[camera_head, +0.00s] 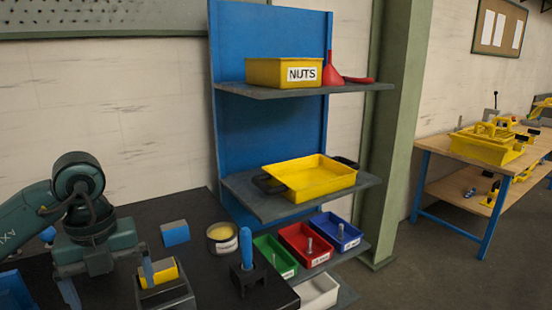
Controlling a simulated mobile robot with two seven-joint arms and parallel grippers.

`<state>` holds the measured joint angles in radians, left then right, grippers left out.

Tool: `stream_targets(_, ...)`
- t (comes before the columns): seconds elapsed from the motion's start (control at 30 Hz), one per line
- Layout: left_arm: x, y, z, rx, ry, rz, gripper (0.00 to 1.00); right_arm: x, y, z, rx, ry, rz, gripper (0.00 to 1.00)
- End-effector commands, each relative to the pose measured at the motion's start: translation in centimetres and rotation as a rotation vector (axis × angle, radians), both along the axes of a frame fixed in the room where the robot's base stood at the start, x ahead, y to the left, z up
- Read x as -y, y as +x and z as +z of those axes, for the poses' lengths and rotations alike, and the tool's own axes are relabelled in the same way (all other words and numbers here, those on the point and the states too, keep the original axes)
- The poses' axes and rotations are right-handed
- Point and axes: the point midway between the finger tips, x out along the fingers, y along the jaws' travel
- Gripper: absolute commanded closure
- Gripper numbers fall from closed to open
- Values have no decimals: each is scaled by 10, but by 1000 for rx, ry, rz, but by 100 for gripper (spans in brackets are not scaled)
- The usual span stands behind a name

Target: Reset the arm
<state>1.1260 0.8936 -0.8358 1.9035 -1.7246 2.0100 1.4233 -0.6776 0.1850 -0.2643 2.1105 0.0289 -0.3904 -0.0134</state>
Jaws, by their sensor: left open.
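My left arm comes in from the left, over the dark worktop (130,215). Its left gripper (106,284) points down and is open, with its fingers spread apart. Its right finger is close beside a grey holder with a yellow piece (167,272); I cannot tell whether they touch. I see nothing held between the fingers. The right gripper is not in view.
A blue-grey block (175,233), a round tin (222,238) and a blue-handled tool in a black stand (246,262) are on the worktop. Beside it, a blue shelf rack (270,135) holds a NUTS bin (262,72), a yellow tray (315,180) and green, red and blue bins (303,238).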

Motion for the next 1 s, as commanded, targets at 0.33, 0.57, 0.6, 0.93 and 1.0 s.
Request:
stream_targets(0.33, 143, -47, -45, -130, -672, -333, 6, 2, 6, 9, 10, -6, -2, 64)
stream_targets(0.57, 239, -81, -7, -110, -1466, -262, 6, 4, 8, 13, 5, -5, -16, 64)
stream_targets(0.6, 246, -79, 3, -84, -1599, -188, 6, 4, 7, 13, 2, -4, -19, 64)
stream_targets(0.93, 191, -14, -46, 222, -2025, 1010, 6, 7, -1, 9, -35, -11, -28, 64)
stream_targets(1.0, 168, -16, -93, 254, -1919, 1320, 6, 8, -2, 9, -40, -13, -30, 64)
